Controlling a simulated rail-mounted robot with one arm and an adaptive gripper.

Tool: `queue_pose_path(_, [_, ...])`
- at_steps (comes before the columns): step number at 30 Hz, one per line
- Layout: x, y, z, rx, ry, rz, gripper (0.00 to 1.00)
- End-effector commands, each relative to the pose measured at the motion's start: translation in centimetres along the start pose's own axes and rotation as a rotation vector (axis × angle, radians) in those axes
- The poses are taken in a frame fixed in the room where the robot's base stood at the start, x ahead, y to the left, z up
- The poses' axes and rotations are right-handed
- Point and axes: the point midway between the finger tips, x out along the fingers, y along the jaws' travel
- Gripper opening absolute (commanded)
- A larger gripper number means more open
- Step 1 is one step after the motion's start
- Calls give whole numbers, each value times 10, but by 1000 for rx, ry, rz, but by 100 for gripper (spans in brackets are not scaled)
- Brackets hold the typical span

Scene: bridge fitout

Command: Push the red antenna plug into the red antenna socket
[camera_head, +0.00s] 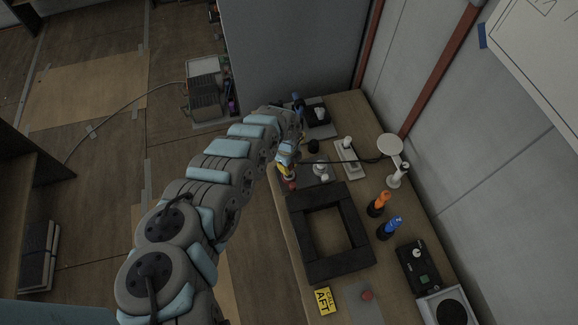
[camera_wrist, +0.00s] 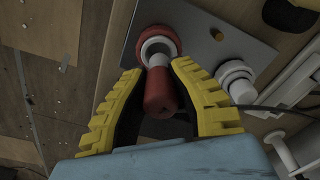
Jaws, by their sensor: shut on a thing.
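The red antenna plug (camera_wrist: 160,95) has a red body and a pale tip. My gripper (camera_wrist: 158,72), with ribbed yellow fingers, is shut on it. The red antenna socket (camera_wrist: 172,37) is a red ring with a white inner collar on a grey plate. The plug's tip points at the socket's opening and overlaps it in the wrist view; I cannot tell how deep it sits. The red body stands outside the ring.
A white round fitting (camera_wrist: 236,78) and a brass stud (camera_wrist: 217,35) sit on the same plate. On the bench, a black square frame (camera_head: 298,228) lies close by. Orange (camera_head: 379,204) and blue (camera_head: 389,228) items, a white lamp (camera_head: 397,174) and a yellow AFT label (camera_head: 324,301) are further away.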

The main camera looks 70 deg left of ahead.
Motion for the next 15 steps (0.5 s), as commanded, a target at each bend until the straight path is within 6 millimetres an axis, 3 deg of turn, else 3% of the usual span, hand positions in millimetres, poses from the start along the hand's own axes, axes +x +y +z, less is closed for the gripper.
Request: queue_pose_path(15, [7, 0, 0, 0, 1, 1, 0])
